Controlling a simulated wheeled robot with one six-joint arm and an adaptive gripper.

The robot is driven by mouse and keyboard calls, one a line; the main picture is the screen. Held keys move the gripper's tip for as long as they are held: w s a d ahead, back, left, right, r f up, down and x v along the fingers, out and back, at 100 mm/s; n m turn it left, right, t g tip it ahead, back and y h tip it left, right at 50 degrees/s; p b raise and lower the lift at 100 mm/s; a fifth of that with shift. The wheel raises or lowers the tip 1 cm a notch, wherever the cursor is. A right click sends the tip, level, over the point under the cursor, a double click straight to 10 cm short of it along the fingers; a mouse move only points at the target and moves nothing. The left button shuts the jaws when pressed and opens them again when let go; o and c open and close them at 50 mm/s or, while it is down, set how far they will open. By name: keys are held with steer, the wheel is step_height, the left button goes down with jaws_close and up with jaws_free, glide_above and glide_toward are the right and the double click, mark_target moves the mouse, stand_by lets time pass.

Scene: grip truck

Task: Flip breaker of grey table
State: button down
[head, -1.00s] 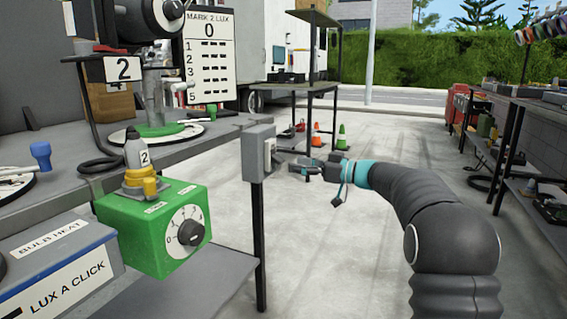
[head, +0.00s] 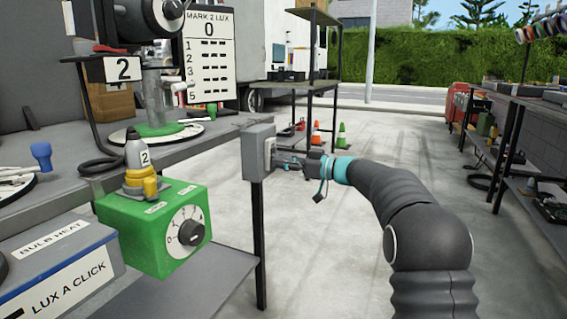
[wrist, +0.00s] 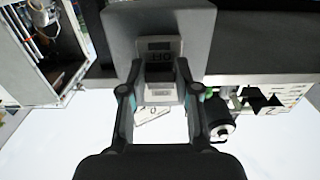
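The breaker is a grey box (head: 257,153) on a dark post at the near corner of the grey table (head: 222,128). A pale switch plate is on its right face. In the wrist view the breaker box (wrist: 118,28) is straight ahead, and its plate (wrist: 160,46) shows upside-down lettering that looks like OFF. A dark part, likely the switch, sits in the middle of the plate. My gripper (head: 280,160) is right at the plate. In the wrist view its fingers (wrist: 159,68) are apart, one on each side of the plate's middle. I cannot tell whether they touch it.
A green dial box (head: 150,230) and a blue-grey box (head: 60,275) stand at the near left. A lower shelf (head: 190,280) lies under the table. The concrete floor between is clear.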

mark_target(277, 156)
steer(key=shift+r, duration=0.2)
steer(key=r+g+h+p, duration=0.1)
steer(key=h+p, duration=0.2)
steer(key=shift+d+r, duration=0.15)
steer(key=shift+r, duration=0.05)
steer(key=r+h+p, duration=0.1)
steer(key=p, duration=0.2)
steer(key=r+g+h+p, duration=0.1)
steer(key=h+p, duration=0.1)
steer(key=p, duration=0.2)
steer(key=shift+r+g+h+p, duration=0.1)
steer(key=shift+g+h+p, duration=0.3)
steer(key=shift+h+p, duration=0.65)
steer(key=shift+w+a+g+h+p, duration=0.1)
steer(key=shift+a+g+h+p, duration=0.2)
steer(key=shift+g+h+p, duration=0.6)
steer(key=shift+t+h, duration=0.3)
steer(key=shift+h, duration=0.15)
steer(key=c, duration=0.8)
jaws_free()
steer(key=shift+c, duration=0.2)
steer(key=shift+r, duration=0.1)
